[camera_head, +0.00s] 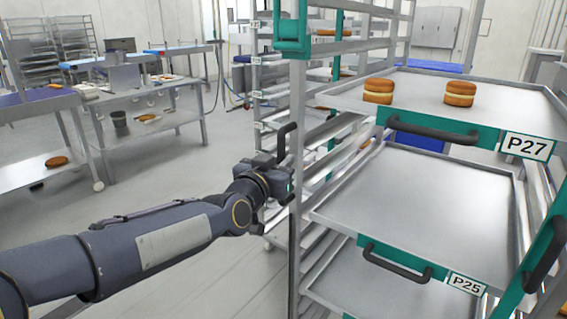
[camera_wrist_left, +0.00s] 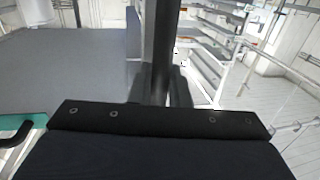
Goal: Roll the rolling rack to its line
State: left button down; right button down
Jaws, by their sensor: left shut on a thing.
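The rolling rack (camera_head: 298,130) stands close in front of me, with grey metal posts and green fittings. It carries trays with black handles, among them the upper tray marked P27 (camera_head: 480,91) and the lower tray marked P25 (camera_head: 430,200). My left gripper (camera_head: 284,172) is at the rack's left post, shut on the black upright handle (camera_head: 286,140). In the left wrist view the dark handle (camera_wrist_left: 162,40) stands between the fingers (camera_wrist_left: 162,88). My right gripper is not in view. I cannot make out a floor line.
Two filled round cakes (camera_head: 378,91) (camera_head: 459,94) sit on the P27 tray. Another rack stands right behind the rolling rack. A steel work table (camera_head: 150,95) and a lower shelf with a round (camera_head: 57,161) stand at the left. The floor (camera_head: 180,185) between is clear.

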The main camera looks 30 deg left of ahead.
pick_arm(q)
jog(key=shift+s+f, duration=0.2)
jog(key=shift+s, duration=0.15)
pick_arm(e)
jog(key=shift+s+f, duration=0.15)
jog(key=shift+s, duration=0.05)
pick_arm(q)
jog(key=c, duration=1.8)
grip_release()
jog(key=o, duration=0.3)
jog(key=shift+s+r, duration=0.1)
jog(key=shift+s, duration=0.15)
jog(key=shift+o, duration=0.2)
jog(key=shift+w, duration=0.1)
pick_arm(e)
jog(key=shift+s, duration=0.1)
pick_arm(q)
jog(key=s, duration=0.7)
jog(key=shift+s+d, duration=0.4)
jog(key=shift+d, duration=0.05)
